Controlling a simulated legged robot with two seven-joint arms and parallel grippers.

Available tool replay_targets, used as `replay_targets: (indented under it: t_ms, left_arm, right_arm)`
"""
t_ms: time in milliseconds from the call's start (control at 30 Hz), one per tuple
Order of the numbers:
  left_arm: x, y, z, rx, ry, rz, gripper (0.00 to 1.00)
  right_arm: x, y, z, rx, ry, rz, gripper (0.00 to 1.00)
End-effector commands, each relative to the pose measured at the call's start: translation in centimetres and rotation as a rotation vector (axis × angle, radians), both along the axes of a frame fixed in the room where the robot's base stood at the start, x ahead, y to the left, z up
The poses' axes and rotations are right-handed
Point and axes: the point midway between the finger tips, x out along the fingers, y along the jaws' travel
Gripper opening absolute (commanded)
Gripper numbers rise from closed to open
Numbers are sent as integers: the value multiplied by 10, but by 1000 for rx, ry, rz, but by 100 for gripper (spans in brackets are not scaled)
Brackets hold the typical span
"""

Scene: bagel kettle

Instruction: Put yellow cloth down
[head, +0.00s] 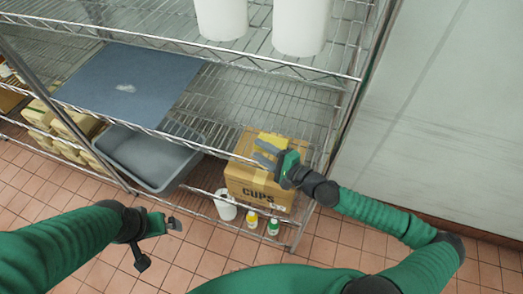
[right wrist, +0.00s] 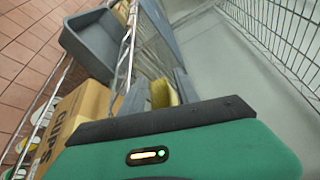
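The yellow cloth (head: 270,139) shows in the head view at the top of the cardboard CUPS box (head: 262,186), under the wire shelf. My right gripper (head: 264,153) is at the cloth, its two grey fingers spread apart. In the right wrist view, a yellow piece of the cloth (right wrist: 163,94) shows between the fingers, close to the right one, with a gap on the left. Whether the cloth rests fully on the box is hard to tell. My left gripper (head: 170,224) is low at the left, away from the cloth; its finger opening is unclear.
A grey bin (head: 150,160) and a blue-grey board (head: 130,85) are on the wire rack left of the box. White containers (head: 300,25) stand on the upper shelf. Small bottles (head: 252,218) stand below the box. The tiled floor in front is clear.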

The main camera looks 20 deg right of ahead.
Motion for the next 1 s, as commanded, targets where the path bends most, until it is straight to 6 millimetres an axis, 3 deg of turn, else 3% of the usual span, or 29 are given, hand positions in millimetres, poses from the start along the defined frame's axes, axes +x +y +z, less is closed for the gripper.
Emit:
replay_targets:
  t_ms: [300, 433, 500, 800, 1000]
  left_arm:
    - [0, 0, 2, 0, 0, 0, 100]
    - [0, 0, 19, 0, 0, 0, 100]
    - [0, 0, 4, 0, -1, 0, 100]
    - [0, 0, -13, 0, 0, 0, 100]
    - [0, 0, -15, 0, 0, 0, 100]
  right_arm:
    - [0, -1, 0, -1, 4, -2, 51]
    - [0, -1, 19, -2, 3, -2, 51]
    - [-14, -12, 10, -6, 2, -6, 51]
    - [-80, -54, 22, -4, 3, -7, 51]
    - [-99, -62, 26, -5, 8, 7, 51]
